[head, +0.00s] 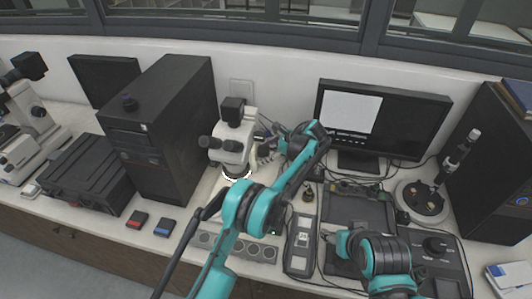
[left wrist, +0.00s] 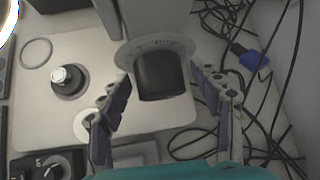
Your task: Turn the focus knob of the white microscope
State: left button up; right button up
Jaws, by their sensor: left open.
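The white microscope (head: 232,142) stands upright on its pale base left of centre in the head view, with black eyepieces and a black camera block on top. Its black focus knob (left wrist: 162,76) sticks out from a white graduated collar in the left wrist view. My left gripper (head: 268,148) is at the microscope's right side. In the left wrist view the left gripper (left wrist: 164,82) is open, with one finger on each side of the knob and visible gaps between. My right arm is at the lower right of the head view; its fingers cannot be made out clearly.
A black computer tower (head: 165,130) stands close left of the microscope. A monitor (head: 378,118) and a black tray (head: 355,210) are to the right. A control box with dials (head: 235,246) is in front. Loose cables (left wrist: 262,110) lie beside the base.

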pick_arm(q)
jog(key=c, duration=1.2)
jog(key=shift+o, duration=0.2)
jog(key=shift+n+t+b, duration=0.3)
jog(key=shift+t+b, duration=0.15)
jog(key=shift+t, duration=0.15)
jog(key=o, duration=1.2)
jog(key=shift+c, duration=0.2)
jog(key=shift+d+r, duration=0.1)
jog(key=v, duration=1.2)
